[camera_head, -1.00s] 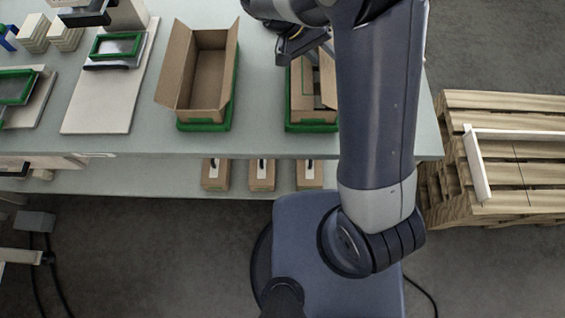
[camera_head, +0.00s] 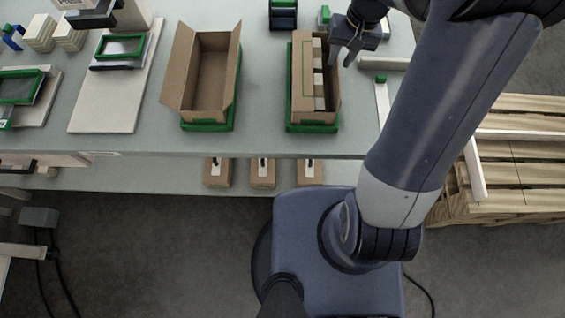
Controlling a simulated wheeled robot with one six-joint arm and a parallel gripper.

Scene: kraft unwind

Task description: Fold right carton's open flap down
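The right carton (camera_head: 297,112) is a brown box in a green tray (camera_head: 312,128) on the bench. A brown panel with a green stripe lies over its left part. Its right part is uncovered, and several pale boxes (camera_head: 318,80) show inside. I cannot tell exactly how its right flap stands. My gripper (camera_head: 340,62) points down at the carton's upper right edge, its two dark fingers apart with nothing visible between them. I cannot tell whether it touches the carton.
The left carton (camera_head: 209,80) stands in another green tray (camera_head: 207,126) with its flaps up. A dark blue holder (camera_head: 283,15) is behind. A white strip (camera_head: 382,105) lies right of the right carton. A wooden pallet (camera_head: 520,190) stands beyond the bench's right end.

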